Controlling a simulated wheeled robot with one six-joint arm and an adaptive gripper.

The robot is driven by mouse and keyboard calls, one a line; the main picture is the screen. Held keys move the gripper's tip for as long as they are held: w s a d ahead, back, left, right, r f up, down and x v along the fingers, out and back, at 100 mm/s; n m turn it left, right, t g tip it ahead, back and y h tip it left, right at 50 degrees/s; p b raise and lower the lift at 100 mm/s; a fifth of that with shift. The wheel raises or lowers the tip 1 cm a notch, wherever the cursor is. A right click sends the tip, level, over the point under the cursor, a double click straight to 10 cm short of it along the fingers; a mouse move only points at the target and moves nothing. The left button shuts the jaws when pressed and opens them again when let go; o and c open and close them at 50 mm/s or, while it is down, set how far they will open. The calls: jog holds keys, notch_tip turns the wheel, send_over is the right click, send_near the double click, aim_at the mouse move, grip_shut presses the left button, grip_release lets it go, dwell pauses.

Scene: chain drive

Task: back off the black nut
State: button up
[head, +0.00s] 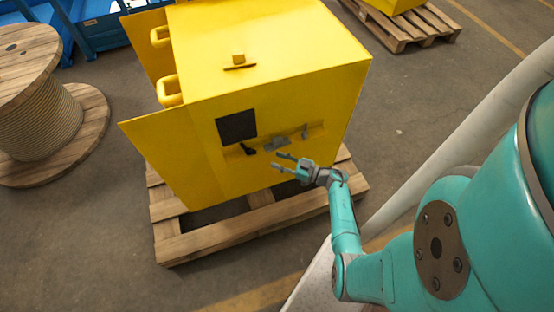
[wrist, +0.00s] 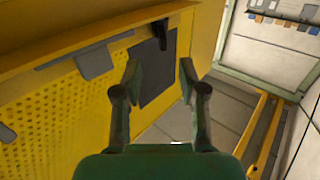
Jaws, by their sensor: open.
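The yellow cabinet (head: 275,90) stands on a wooden pallet. A small black part (head: 247,149) sits on the ledge of its front face, below a dark square panel (head: 236,126). It also shows in the wrist view (wrist: 167,38); I cannot tell whether it is the black nut, and no clear nut shape shows. My gripper (head: 279,162) is open and empty in front of the cabinet, apart from the ledge parts. In the wrist view its two fingers (wrist: 160,74) stand wide, with the dark panel (wrist: 155,85) behind them.
Grey parts (head: 277,143) sit along the same ledge, right of the black part. The cabinet's open door panel (head: 170,160) sticks out at left. The pallet (head: 250,226) juts out below. A wooden cable spool (head: 45,110) stands far left.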

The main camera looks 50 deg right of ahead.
aim_at(251, 150)
jog(key=w+a+m+h, duration=0.1)
jog(key=w+h, duration=0.1)
jog(key=w, duration=0.2)
jog(key=w+a+m+h, duration=0.1)
jog(key=w, duration=0.2)
jog(key=w+a+m+h, duration=0.1)
jog(key=w+h, duration=0.1)
jog(key=w, duration=0.2)
jog(key=shift+w+r+m+h, duration=0.1)
jog(key=shift+w+m+h, duration=0.2)
jog(key=shift+w, duration=0.05)
dwell(0.3)
grip_shut()
